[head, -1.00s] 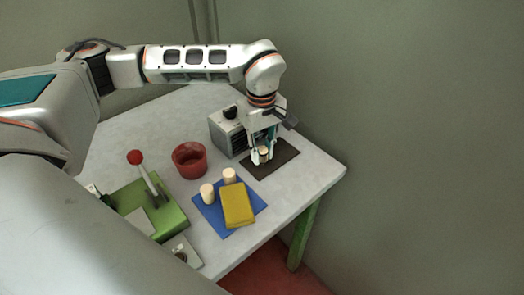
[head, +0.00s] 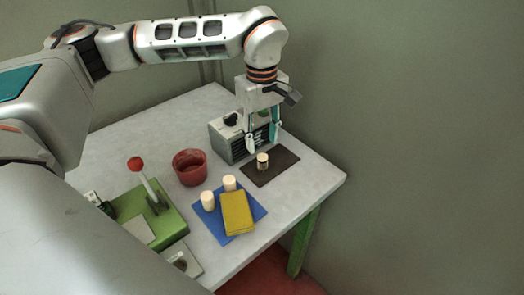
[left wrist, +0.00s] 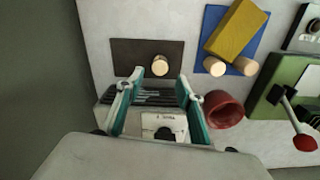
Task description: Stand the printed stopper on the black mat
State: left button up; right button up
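A pale cork stopper (head: 262,158) stands upright on the black mat (head: 283,163), with a dark marking low on its side. In the left wrist view the stopper (left wrist: 160,65) is on the mat (left wrist: 129,52), just beyond the fingertips. My left gripper (head: 263,146) is open and empty, raised above and behind the stopper, apart from it. Its spread fingers also show in the left wrist view (left wrist: 160,84). Two plain-looking stoppers (head: 208,200) (head: 229,183) stand on the blue mat (head: 213,219). My right gripper is not in view.
A grey box with a black knob (head: 226,138) stands close behind the left gripper. A red bowl (head: 189,168), a yellow block (head: 237,213) and a green press with a red-balled lever (head: 172,222) are to the left. The mat's right side is clear.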

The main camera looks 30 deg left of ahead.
aim_at(262, 156)
pick_arm(q)
jog(key=shift+r, duration=2.25)
jog(key=shift+f, duration=0.1)
